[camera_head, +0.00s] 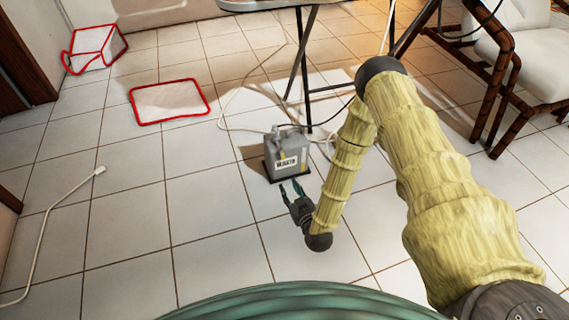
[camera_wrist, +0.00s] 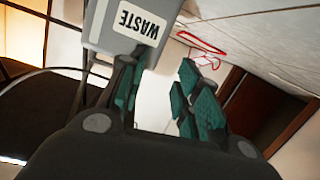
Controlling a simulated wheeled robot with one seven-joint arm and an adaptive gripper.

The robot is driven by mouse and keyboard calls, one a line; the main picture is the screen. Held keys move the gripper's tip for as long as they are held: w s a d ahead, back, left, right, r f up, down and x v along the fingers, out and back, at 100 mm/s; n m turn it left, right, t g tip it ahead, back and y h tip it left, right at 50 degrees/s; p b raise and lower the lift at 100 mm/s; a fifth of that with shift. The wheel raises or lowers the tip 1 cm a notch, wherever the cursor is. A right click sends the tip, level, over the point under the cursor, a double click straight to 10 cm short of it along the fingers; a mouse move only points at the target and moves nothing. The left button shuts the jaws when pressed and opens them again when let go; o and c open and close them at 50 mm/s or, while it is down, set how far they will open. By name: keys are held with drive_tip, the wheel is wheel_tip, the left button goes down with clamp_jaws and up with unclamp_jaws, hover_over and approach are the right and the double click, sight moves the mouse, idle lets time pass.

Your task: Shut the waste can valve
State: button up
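My gripper (camera_head: 292,187) is low in front of the can. In the wrist view my gripper (camera_wrist: 160,88) has its green-padded fingers apart, with nothing between them.
Table legs (camera_head: 306,75) and loose hoses (camera_head: 228,126) are behind the can. A wood-framed chair (camera_head: 510,70) stands right. A white cable (camera_head: 45,225) crosses the left floor. The front-left tiles are otherwise clear.

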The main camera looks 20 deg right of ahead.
sight(283, 158)
drive_tip(key=w+b, duration=0.2)
drive_tip(key=w, duration=0.2)
drive_tip(key=w+d+r+t+b, duration=0.1)
drive_tip(key=w, duration=0.4)
drive_tip(key=w+t+b, duration=0.1)
drive_tip(key=w+b, duration=0.1)
drive_tip(key=w, duration=0.2)
drive_tip(key=shift+w+d+r+h+b, duration=0.15)
drive_tip(key=shift+d+r+h+b, duration=0.15)
drive_tip(key=shift+d+r+h, duration=0.1)
clamp_jaws()
